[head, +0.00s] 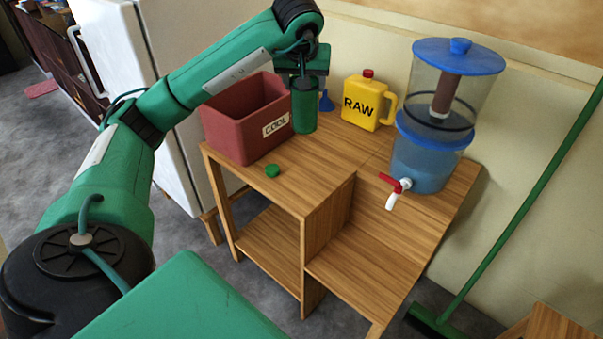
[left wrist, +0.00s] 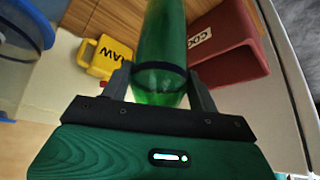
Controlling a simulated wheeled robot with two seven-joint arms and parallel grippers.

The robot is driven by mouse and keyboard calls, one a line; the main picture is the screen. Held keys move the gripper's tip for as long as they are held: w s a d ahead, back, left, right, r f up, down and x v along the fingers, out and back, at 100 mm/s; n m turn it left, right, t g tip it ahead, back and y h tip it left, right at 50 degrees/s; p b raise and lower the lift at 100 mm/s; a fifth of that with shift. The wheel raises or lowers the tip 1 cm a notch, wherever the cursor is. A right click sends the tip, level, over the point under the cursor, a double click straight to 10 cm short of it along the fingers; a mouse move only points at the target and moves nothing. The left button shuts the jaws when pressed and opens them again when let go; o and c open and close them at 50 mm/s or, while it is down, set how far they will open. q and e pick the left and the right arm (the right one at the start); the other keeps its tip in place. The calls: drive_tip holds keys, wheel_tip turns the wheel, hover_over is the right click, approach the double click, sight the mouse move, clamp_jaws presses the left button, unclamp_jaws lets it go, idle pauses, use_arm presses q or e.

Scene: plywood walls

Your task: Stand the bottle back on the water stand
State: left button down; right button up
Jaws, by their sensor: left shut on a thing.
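The green bottle (head: 304,112) is upright at the water stand's top, just right of the red COOL bin; I cannot tell whether its base touches the wood. My left gripper (head: 303,77) points down from above and is shut on the bottle. In the left wrist view the bottle (left wrist: 160,45) lies between the two fingers (left wrist: 160,88). The wooden water stand (head: 335,150) has a higher left top and a lower step on the right. A small green cap (head: 272,171) lies near the stand's front edge. My right gripper is not in view.
The red COOL bin (head: 228,130) stands left of the bottle. A blue funnel (head: 326,101) and a yellow RAW jug (head: 362,103) are behind and right. A water dispenser (head: 425,165) with a red-handled tap stands at right. A green broom (head: 520,190) leans on the wall.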

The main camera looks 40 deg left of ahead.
use_arm(q)
wheel_tip(320, 180, down, 19)
drive_tip(key=shift+a, duration=0.4)
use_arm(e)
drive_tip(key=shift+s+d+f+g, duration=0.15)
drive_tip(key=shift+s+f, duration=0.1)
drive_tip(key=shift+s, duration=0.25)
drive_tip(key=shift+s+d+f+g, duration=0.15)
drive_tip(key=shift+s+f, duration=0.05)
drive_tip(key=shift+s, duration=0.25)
use_arm(q)
drive_tip(key=shift+s+f, duration=0.1)
drive_tip(key=shift+f, duration=0.05)
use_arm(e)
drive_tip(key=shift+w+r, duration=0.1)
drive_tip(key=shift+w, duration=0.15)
use_arm(q)
drive_tip(key=shift+c, duration=2)
unclamp_jaws()
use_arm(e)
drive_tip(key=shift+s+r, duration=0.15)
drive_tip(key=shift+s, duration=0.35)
